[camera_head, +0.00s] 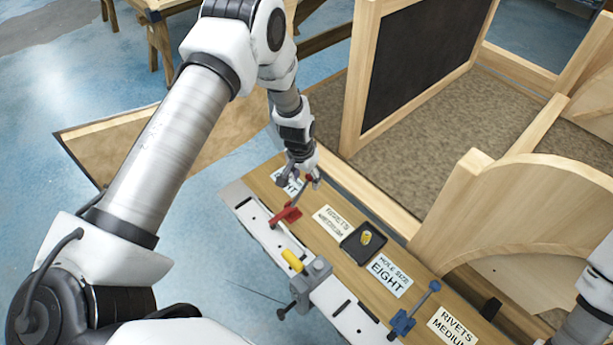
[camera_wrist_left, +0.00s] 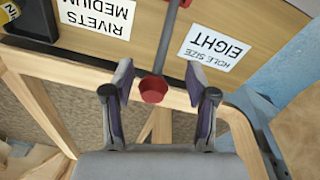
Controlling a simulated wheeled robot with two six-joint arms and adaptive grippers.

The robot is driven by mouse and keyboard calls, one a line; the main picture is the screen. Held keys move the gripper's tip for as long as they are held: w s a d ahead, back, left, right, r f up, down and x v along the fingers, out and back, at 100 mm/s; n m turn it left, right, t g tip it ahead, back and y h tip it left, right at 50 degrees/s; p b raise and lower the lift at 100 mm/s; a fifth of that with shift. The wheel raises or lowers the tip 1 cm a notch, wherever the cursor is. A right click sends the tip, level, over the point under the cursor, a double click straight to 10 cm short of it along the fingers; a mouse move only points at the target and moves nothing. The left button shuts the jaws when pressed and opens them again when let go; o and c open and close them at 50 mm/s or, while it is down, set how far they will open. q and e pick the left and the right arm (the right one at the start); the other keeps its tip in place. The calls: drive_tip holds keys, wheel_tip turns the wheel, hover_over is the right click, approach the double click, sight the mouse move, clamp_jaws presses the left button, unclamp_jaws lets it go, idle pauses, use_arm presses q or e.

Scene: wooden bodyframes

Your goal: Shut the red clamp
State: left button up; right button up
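The red clamp (camera_head: 287,214) sits on the wooden strip near its white metal edge, left of centre in the head view. Its grey lever (camera_head: 299,195) slants up and away toward my left gripper (camera_head: 303,180). In the left wrist view the lever (camera_wrist_left: 170,40) ends in a red knob (camera_wrist_left: 153,89), which lies between the two fingers of my left gripper (camera_wrist_left: 158,76). The fingers are open, with a gap on both sides of the knob. Only a little of the clamp's red body shows at the top edge of the wrist view. My right gripper is not in view.
A black tray (camera_head: 352,250) holds a yellow item (camera_head: 366,238). A grey vise-like tool (camera_head: 311,287) with a yellow handle (camera_head: 292,261) sits at the strip's edge. A blue clamp (camera_head: 413,311) is farther right. Wooden frames (camera_head: 530,205) stand close behind the strip.

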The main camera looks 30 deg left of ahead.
use_arm(q)
drive_tip(key=shift+d+r, duration=0.15)
drive_tip(key=shift+r, duration=0.2)
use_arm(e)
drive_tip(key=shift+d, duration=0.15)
use_arm(q)
wheel_tip(320, 180, up, 11)
drive_tip(key=s, duration=0.1)
drive_tip(key=shift+s+a, duration=0.2)
drive_tip(key=shift+a, duration=0.2)
drive_tip(key=shift+r, duration=0.1)
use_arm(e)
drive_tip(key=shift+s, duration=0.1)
